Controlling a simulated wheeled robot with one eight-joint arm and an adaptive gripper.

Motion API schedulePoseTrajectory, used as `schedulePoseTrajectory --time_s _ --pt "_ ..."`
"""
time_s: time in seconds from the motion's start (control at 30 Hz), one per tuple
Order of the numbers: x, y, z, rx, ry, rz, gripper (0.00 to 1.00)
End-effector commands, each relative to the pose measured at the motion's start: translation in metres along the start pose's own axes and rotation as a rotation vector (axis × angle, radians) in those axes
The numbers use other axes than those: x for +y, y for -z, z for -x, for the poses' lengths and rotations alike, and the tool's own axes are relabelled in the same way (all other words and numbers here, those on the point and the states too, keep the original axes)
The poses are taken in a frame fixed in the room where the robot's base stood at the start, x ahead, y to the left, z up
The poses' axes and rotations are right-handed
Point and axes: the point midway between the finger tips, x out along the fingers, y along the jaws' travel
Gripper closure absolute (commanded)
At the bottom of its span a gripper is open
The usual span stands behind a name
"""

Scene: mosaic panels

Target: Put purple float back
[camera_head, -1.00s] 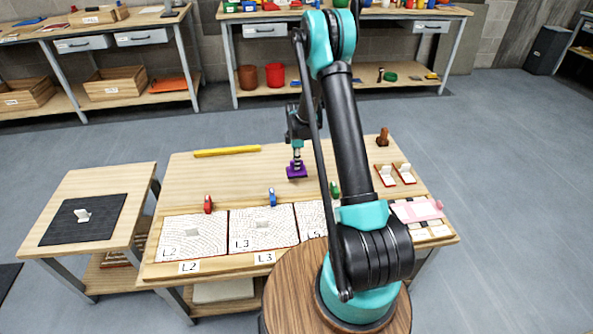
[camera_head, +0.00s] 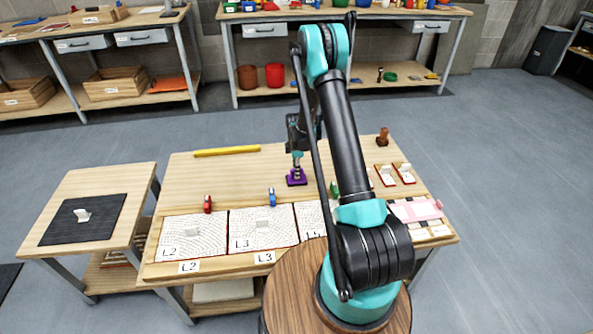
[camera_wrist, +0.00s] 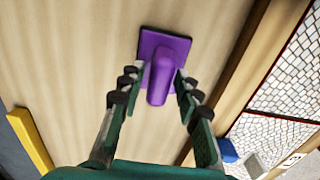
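The purple float (camera_head: 297,179) lies flat on the wooden table, behind the row of mosaic panels. In the wrist view the float (camera_wrist: 160,90) shows its square plate and its raised handle. My gripper (camera_head: 297,170) is right over it, pointing down. In the wrist view my gripper's fingers (camera_wrist: 156,84) stand on both sides of the handle, with a visible gap at the left finger. The gripper looks open around the handle. The float's underside is hidden.
A yellow bar (camera_head: 227,151) lies at the back left of the table. Red (camera_head: 208,204), blue (camera_head: 272,197) and green (camera_head: 334,189) clamps stand along the panels. Panels L2 (camera_head: 192,238) and L3 (camera_head: 262,238) lie in front. A brown-handled tool (camera_head: 382,137) stands back right.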

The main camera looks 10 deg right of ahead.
Motion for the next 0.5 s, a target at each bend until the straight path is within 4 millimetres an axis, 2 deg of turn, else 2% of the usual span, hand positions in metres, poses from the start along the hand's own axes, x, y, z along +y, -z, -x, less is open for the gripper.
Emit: schedulePoseTrajectory --time_s 0.33,0.5 --pt "0.0 0.0 0.001 0.0 0.0 0.0 0.59" --pt "0.0 0.0 0.015 0.0 0.0 0.0 0.59"
